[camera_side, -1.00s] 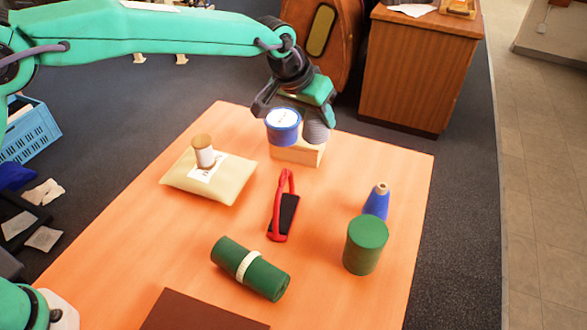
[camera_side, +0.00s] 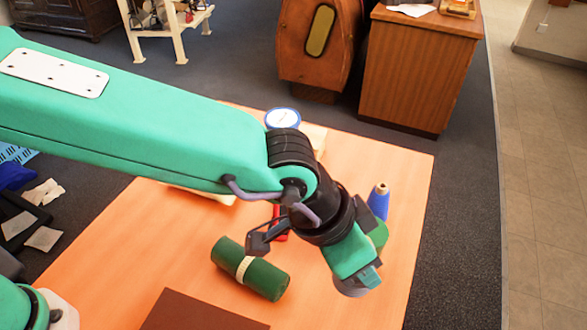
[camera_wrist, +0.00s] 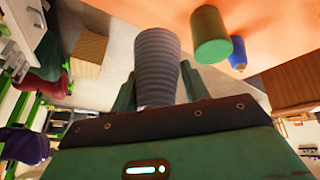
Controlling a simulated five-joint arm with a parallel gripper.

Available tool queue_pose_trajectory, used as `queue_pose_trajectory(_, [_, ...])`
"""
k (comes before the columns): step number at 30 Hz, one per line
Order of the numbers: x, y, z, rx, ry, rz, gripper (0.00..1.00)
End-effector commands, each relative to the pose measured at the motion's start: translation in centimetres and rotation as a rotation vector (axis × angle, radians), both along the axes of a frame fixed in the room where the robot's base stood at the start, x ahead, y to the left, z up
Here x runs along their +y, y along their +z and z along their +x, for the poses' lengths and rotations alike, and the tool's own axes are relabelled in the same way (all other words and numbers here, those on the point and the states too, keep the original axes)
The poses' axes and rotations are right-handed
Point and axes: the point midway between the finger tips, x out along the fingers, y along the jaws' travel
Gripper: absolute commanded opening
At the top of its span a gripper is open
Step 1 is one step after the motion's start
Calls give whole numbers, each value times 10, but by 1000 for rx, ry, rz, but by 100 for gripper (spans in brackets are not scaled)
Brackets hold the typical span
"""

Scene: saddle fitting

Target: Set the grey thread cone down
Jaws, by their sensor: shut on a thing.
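The grey thread cone (camera_wrist: 157,60), ribbed all round, is between the two fingers of my gripper (camera_wrist: 157,88) in the wrist view. The fingers are shut on it. In the side view my gripper (camera_side: 358,275) hangs over the right front part of the orange table, in front of the green cylinder. Only a small grey part of the cone (camera_side: 349,289) shows below it there. The cone looks held above the table; its exact height I cannot tell.
The green cylinder (camera_wrist: 210,35) and blue cone (camera_wrist: 238,54) stand close by. A green roll with a white band (camera_side: 250,268) lies left of my gripper, beside a brown mat (camera_side: 195,312). A blue white-topped tin (camera_side: 283,118) is at the back. My arm hides the cushion mostly.

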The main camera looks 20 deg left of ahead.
Motion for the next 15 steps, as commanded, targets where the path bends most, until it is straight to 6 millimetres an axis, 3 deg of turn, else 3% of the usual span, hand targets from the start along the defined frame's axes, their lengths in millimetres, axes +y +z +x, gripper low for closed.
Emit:
queue_pose_trajectory(9, [1, -54, 2, 2, 3, 3, 21])
queue_pose_trajectory(15, [0, -67, 2, 0, 5, 0, 21])
